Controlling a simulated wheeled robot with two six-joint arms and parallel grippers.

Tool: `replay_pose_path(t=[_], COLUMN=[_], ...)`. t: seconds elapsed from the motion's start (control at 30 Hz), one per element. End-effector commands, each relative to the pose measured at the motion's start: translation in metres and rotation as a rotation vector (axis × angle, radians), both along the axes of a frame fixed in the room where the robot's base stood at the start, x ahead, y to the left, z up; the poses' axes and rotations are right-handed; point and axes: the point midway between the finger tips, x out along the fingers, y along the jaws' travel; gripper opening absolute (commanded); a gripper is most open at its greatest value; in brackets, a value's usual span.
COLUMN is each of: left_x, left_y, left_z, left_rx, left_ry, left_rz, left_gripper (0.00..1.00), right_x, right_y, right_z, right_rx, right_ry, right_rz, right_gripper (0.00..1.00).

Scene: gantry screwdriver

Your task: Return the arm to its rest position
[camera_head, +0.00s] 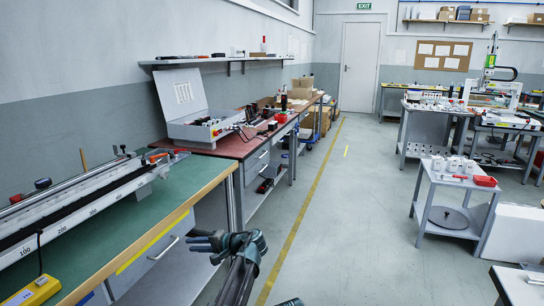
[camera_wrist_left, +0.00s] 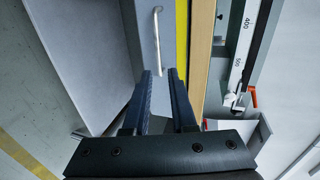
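My left arm comes up from the bottom of the head view. My left gripper (camera_head: 200,240) is in front of the green-topped bench's drawer side, over the aisle. A small dark part of mine shows at the bottom edge of the head view. My right gripper cannot be made out.
The green bench (camera_head: 120,225) with a scaled rail (camera_head: 75,205) and a yellow box (camera_head: 35,291) stands at left. A red-topped bench (camera_head: 235,146) is beyond it. A small grey table (camera_head: 455,181) is at right. The aisle floor (camera_head: 345,215) is clear.

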Motion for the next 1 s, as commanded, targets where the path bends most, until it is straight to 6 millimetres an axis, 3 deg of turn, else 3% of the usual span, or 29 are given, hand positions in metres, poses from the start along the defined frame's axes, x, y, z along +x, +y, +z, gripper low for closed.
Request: replay_pose_path(t=[0.37,0.77,1.0], left_x=[-0.054,-0.165,-0.237], left_y=[-0.024,-0.089,-0.134], left_z=[0.035,0.098,0.147], left_rx=[-0.203,-0.600,-0.833], left_ry=[0.051,0.193,0.302], left_rz=[0.009,0.022,0.028], left_gripper=[0.25,0.25,0.25], right_x=[0.000,-0.001,-0.001], right_y=[0.000,0.001,0.001], right_z=[0.077,0.210,0.286], right_rx=[0.001,0.002,0.003], right_ry=[0.001,0.002,0.003], right_rz=[-0.003,-0.008,-0.012], right_gripper=[0.00,0.00,0.00])
